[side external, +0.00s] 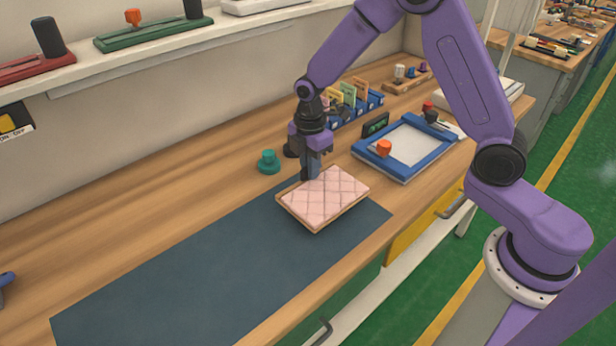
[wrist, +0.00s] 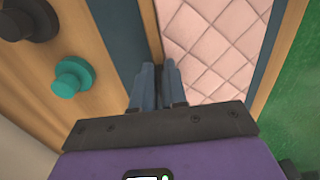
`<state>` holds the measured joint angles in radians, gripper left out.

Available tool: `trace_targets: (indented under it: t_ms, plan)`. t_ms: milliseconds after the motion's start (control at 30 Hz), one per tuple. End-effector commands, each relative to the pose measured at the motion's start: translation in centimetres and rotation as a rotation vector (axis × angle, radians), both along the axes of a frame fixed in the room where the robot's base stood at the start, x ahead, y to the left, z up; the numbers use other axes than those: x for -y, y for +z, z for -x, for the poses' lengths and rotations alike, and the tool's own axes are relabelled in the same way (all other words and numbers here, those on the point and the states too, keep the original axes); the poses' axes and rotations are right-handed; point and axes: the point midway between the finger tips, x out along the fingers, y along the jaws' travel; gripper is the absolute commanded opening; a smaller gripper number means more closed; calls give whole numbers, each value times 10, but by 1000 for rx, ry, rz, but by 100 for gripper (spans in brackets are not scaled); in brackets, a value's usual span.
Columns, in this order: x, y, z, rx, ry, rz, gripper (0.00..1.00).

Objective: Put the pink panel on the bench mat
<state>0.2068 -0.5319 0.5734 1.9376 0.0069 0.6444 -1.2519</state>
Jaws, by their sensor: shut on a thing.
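The pink panel (side external: 325,195) has a quilted, diamond-patterned top and a tan wooden edge. It is over the right end of the dark blue-grey bench mat (side external: 200,270), lying about flat; I cannot tell whether it touches the mat or is slightly above it. My gripper (side external: 310,172) points down at the panel's far-left edge and is shut on that edge. In the wrist view, the fingers (wrist: 156,75) meet at the rim of the panel (wrist: 215,45), and a strip of the mat (wrist: 122,30) shows to the left of it.
A teal knob (side external: 268,162) and a dark knob (side external: 291,149) stand just behind the mat. A blue-framed tray (side external: 362,150) with an orange knob (side external: 384,147) lies right of the panel. A blue card rack (side external: 370,103) is behind. The mat's left part is clear.

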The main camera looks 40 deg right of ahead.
Motion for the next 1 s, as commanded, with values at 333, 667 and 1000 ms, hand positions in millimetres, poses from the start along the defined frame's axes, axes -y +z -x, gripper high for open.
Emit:
trace_targets:
  t_ms: [333,667,1000]
  plan:
    - [-1,-33,-7,-3,0,1,0]
    - [-1,-39,-7,1,0,0,0]
    - [-1,-39,-7,0,1,0,38]
